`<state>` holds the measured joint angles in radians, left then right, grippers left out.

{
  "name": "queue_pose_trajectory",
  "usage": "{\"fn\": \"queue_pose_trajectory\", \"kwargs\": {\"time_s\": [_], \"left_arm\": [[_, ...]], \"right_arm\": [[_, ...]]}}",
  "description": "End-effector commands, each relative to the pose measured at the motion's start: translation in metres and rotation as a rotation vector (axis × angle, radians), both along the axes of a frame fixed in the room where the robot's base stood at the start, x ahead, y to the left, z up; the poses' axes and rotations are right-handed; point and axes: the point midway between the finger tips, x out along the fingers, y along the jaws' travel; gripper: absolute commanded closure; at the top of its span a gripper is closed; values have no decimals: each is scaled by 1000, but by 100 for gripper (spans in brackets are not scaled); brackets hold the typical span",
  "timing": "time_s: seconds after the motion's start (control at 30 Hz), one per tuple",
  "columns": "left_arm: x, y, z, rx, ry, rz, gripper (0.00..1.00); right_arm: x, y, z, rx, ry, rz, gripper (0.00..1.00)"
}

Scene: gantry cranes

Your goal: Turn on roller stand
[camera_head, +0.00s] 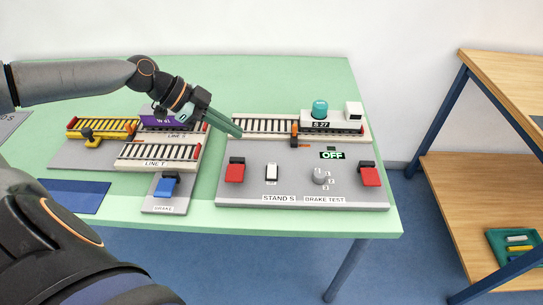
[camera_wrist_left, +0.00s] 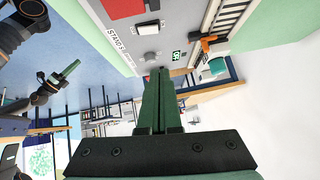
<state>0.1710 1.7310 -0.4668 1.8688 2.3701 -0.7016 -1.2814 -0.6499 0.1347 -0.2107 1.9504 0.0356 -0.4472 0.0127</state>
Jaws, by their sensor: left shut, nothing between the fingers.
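The roller stand, a grey panel (camera_head: 300,190) labelled STAND S and BRAKE TEST, is on the green table. It has a red-and-black switch (camera_head: 235,172) at left, a white rocker switch (camera_head: 271,173), a grey knob (camera_head: 320,175) with numbers, and another red-and-black switch (camera_head: 370,175) at right. Its display (camera_head: 332,154) reads OFF. My left gripper (camera_head: 239,133) is shut and empty, above the panel's back left part. The white rocker (camera_wrist_left: 148,29) and display (camera_wrist_left: 177,55) show beyond its fingers (camera_wrist_left: 161,72) in the left wrist view. My right gripper (camera_wrist_left: 69,69) shows small there.
A roller track (camera_head: 262,124) runs along the stand's back, with a carriage marked S 27 (camera_head: 318,122) bearing a teal dome. A wooden shelf (camera_head: 470,190) stands at right.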

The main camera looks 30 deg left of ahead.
Motion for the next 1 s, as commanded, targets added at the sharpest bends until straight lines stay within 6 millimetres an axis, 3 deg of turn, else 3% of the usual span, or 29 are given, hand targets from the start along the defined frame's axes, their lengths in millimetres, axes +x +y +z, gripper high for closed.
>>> {"fn": "queue_pose_trajectory", "kwargs": {"time_s": [0.47, 1.0], "left_arm": [[2, -4, -5, -3, 0, -5, 100], [30, -37, -45, -7, -2, 0, 100]], "right_arm": [[-6, 1, -5, 1, 12, 2, 100], [-2, 4, -4, 6, 6, 9, 100]]}}
